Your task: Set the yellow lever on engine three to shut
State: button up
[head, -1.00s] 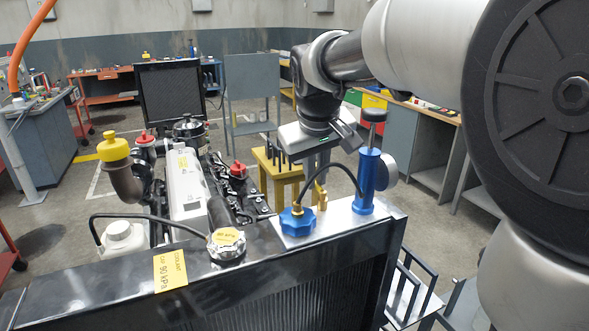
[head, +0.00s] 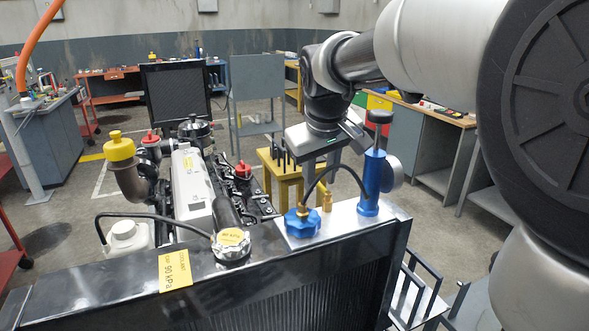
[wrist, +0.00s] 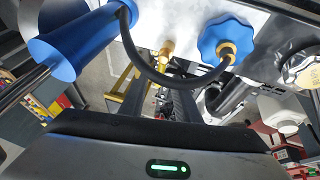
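An engine (head: 195,185) stands behind a dark radiator with a yellow 90 kPa coolant label. A small brass fitting (head: 327,201) stands on the radiator's silver top plate between a blue knob-like cap (head: 302,222) and a blue hand pump (head: 372,183). The brass fitting also shows in the wrist view (wrist: 166,50). My gripper (head: 318,142) hangs behind the plate, left of the pump and apart from it.
A black hose loops from the pump to the blue cap, close to my gripper. A yellow stool (head: 283,172) stands behind the radiator. A grey metal stand (head: 257,95) and workbenches (head: 420,130) are farther back. Open floor lies between them.

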jog(key=d+v, duration=0.1)
jog(key=v, duration=1.6)
jog(key=shift+a+r, duration=0.2)
jog(key=shift+a, duration=0.3)
jog(key=shift+s, duration=0.1)
jog(key=s+d+f+m, duration=0.2)
jog(key=s+f, duration=0.6)
jog(key=f, duration=0.2)
jog(key=s+d+f+m, duration=0.2)
jog(key=s+f, duration=0.7)
jog(key=f, duration=0.1)
jog(key=shift+t+y, duration=0.3)
jog(key=shift+d+f, duration=0.1)
jog(key=shift+d, duration=0.05)
